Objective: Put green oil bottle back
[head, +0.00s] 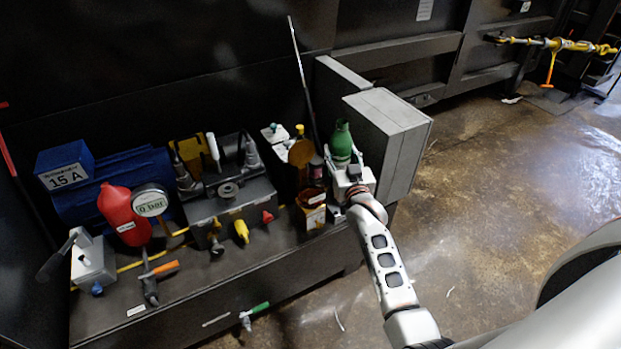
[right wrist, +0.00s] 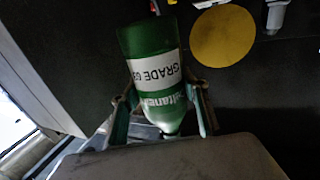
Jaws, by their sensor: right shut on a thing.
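The green oil bottle (head: 341,139) stands out above my right gripper (head: 349,172) in the head view, at the right end of the dark bench, in front of a grey box. In the right wrist view the bottle (right wrist: 150,45) has a white label reading "GRADE 68". My right gripper's fingers (right wrist: 163,104) are on either side of it, shut on it. The bottle's lower part is hidden by the gripper in the head view, so I cannot tell whether it touches the bench. My left gripper is not in view.
A red bottle (head: 124,212) is farther left. The grey box (head: 391,135) stands close on the right. Open floor (head: 500,190) lies beyond.

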